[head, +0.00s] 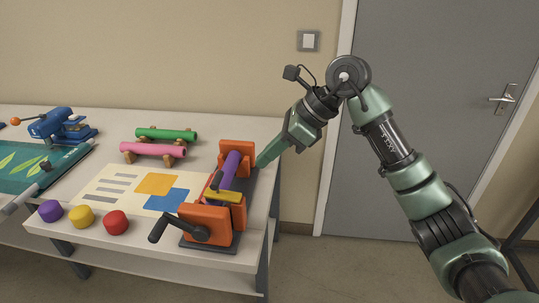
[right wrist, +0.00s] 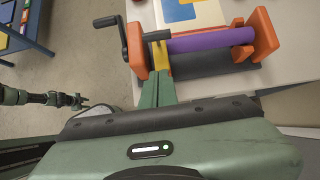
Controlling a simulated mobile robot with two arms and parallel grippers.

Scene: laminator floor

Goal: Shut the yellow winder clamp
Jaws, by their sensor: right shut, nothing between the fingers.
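The winder on the right end of the table has orange end blocks (head: 236,151), a purple roll (head: 230,170) and a black crank (head: 172,228). Its yellow clamp (head: 222,195) lies near the crank end of the roll. In the right wrist view the yellow clamp (right wrist: 162,60) shows just beyond my fingertips. I cannot tell how far open the clamp is. My right gripper (head: 264,160) is shut and empty, pointing down beside the winder's far right side. In the right wrist view its fingers (right wrist: 160,78) seem close to the clamp; contact is unclear.
Red (head: 116,222), yellow (head: 81,216) and purple (head: 50,211) knobs line the table's front. A printed sheet (head: 110,185), pink (head: 152,150) and green (head: 168,134) rolls and a blue device (head: 58,125) lie left. A grey door (head: 440,100) stands behind.

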